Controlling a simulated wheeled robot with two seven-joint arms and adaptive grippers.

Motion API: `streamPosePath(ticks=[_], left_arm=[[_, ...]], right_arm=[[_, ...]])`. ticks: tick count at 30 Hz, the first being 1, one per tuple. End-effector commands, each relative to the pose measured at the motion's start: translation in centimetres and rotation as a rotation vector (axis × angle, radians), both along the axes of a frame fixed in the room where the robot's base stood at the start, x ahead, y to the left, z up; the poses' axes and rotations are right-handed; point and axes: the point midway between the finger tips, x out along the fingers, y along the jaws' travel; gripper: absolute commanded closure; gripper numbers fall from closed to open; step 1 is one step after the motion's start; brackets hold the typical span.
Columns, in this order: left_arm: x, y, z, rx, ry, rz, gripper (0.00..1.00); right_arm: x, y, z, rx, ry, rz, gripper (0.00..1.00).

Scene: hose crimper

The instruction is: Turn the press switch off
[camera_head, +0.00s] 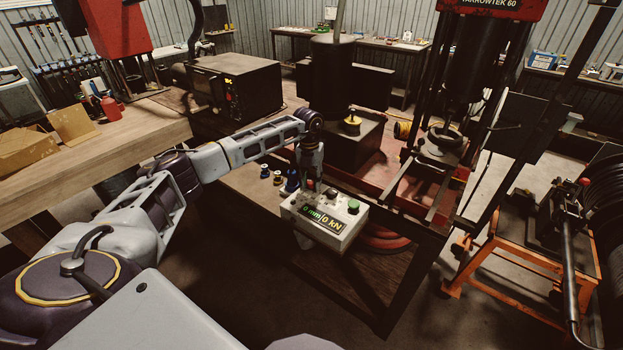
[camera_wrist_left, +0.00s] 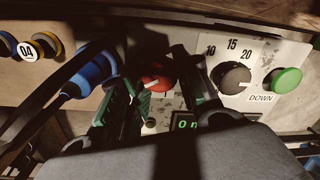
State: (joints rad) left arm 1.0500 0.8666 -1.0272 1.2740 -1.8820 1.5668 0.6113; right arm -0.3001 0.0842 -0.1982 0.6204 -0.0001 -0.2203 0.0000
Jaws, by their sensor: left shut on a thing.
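The control box (camera_head: 325,222) is a pale box with a lit display reading 0 mm and 0 kN and a green button (camera_head: 353,207). My left gripper (camera_head: 310,182) is over its back left part. In the left wrist view, my left gripper (camera_wrist_left: 160,92) is shut on a red switch (camera_wrist_left: 153,77) with a pale pointer bar, one finger on each side. The fingers hide part of the switch and its markings. A black dial (camera_wrist_left: 235,77) marked 10, 15, 20 and a green button (camera_wrist_left: 283,81) marked DOWN are to its right. My right gripper is not in view.
Blue and yellow fittings (camera_wrist_left: 93,72) stand beside the box on the left. The press frame (camera_head: 480,60) rises behind it on the right. A wooden bench (camera_head: 110,150) is at left, and an orange stand (camera_head: 540,245) at right. Red hose lies under the box.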

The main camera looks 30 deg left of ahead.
Motion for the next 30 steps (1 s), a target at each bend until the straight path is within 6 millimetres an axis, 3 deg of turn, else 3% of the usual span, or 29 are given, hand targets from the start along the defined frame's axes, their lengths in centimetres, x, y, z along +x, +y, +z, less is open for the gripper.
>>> streamPosePath(ticks=[12, 30], left_arm=[[0.01, -0.02, 0.13, -0.001, -0.001, 0.224, 0.91], [0.02, -0.03, 0.08, -0.001, -0.001, 0.266, 0.91]], right_arm=[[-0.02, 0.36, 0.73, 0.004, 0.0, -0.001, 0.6], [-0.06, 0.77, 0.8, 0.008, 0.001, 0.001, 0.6]])
